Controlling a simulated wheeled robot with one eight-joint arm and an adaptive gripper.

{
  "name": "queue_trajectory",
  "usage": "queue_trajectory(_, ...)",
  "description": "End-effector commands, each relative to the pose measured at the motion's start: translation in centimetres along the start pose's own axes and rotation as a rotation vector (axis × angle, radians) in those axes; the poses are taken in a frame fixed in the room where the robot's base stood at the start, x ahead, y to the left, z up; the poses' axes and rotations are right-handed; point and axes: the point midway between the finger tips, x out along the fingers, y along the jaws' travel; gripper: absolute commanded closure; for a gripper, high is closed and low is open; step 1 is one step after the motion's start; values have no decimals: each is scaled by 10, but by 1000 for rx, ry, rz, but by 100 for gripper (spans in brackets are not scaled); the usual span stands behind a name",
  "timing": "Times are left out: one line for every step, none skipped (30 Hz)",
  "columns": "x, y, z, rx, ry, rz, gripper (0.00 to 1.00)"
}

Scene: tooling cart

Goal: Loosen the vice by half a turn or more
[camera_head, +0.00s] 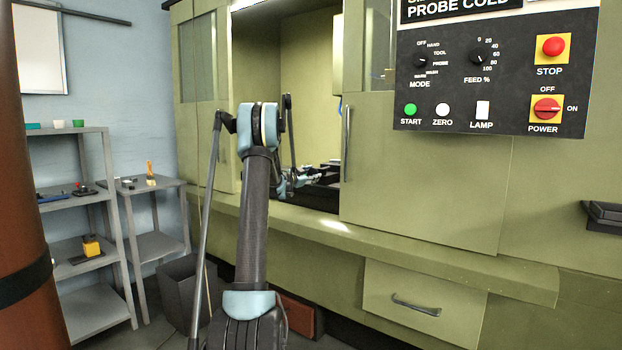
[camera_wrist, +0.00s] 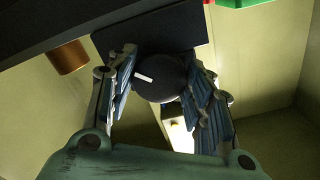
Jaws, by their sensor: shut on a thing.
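A dark round knob with a white mark line (camera_wrist: 160,80) sits between my fingers in the wrist view, in front of a dark block (camera_wrist: 165,30) that looks like part of the vice. My gripper (camera_wrist: 158,72) is shut on this knob, one finger on each side. In the head view my gripper (camera_head: 296,182) reaches through the open machine door to the dark vice area (camera_head: 324,192). The knob is too small to make out there, and my arm hides part of the opening.
A copper-coloured cylinder (camera_wrist: 68,57) hangs left of the fingers, and a green part (camera_wrist: 245,3) shows at the top edge. The machine door (camera_head: 420,180) borders the opening on the right. A control panel (camera_head: 490,85) is above it. Shelves (camera_head: 85,250) stand left.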

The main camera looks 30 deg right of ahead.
Motion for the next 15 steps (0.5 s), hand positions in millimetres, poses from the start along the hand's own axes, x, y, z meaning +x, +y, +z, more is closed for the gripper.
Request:
queue_trajectory(-2,-3,1,-45,-2,-5,77)
queue_trajectory(-3,-3,1,-74,-2,-5,77)
queue_trajectory(-3,-3,1,-112,-2,-5,77)
queue_trajectory(-3,-4,2,-141,-2,-6,77)
queue_trajectory(-3,-4,2,-169,-2,-6,77)
queue_trajectory(-3,-4,2,-207,-2,-7,77)
queue_trajectory(-3,-4,2,-236,-2,-7,77)
queue_trajectory(-3,-4,2,-265,-2,-7,77)
queue_trajectory(-3,-5,2,-302,-2,-8,77)
queue_trajectory(-3,-5,2,-331,-2,-8,77)
queue_trajectory(-4,-5,2,-360,-2,-9,77)
queue_trajectory(-4,-6,2,-398,-2,-9,77)
queue_trajectory(-4,-6,2,-426,-2,-9,77)
queue_trajectory(-4,-6,2,-455,-2,-10,77)
queue_trajectory(-4,-6,2,-493,-2,-10,77)
